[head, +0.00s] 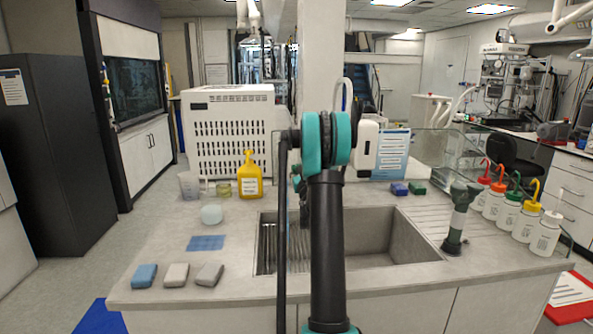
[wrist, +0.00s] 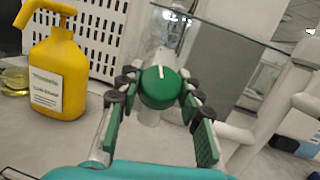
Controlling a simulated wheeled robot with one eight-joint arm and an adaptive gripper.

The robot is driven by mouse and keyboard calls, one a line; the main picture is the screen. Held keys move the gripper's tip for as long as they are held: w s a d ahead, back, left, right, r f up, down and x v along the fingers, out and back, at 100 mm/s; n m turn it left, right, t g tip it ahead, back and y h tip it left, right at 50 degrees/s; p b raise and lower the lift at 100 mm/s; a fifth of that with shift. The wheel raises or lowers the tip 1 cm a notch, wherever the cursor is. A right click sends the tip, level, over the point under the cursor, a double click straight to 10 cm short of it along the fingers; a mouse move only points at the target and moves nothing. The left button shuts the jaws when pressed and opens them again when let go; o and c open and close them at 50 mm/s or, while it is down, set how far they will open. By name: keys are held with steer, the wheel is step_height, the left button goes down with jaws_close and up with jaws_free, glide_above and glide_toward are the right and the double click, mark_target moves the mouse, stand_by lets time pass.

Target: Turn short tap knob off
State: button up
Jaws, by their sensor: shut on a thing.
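The tap knob (wrist: 159,87) is round and green with a white line on its face, in the middle of the wrist view. The line points up and tilts slightly. My gripper (wrist: 157,93) has one finger on each side of the knob and is shut on it. In the head view my arm stands in front of the tap and hides the knob. A curved white tap pipe (head: 347,92) shows behind my arm.
The sink (head: 390,238) lies around my arm in the counter. A yellow bottle (head: 249,178) stands left of the tap; it also shows in the wrist view (wrist: 58,72). A green-and-white fixture (head: 459,215) and several wash bottles (head: 545,235) stand right. A glass panel (wrist: 225,40) is behind the knob.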

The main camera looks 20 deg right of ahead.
steer(key=shift+m+h, duration=0.7)
steer(key=o, duration=1.2)
steer(key=shift+n+y, duration=1)
steer(key=shift+y, duration=0.1)
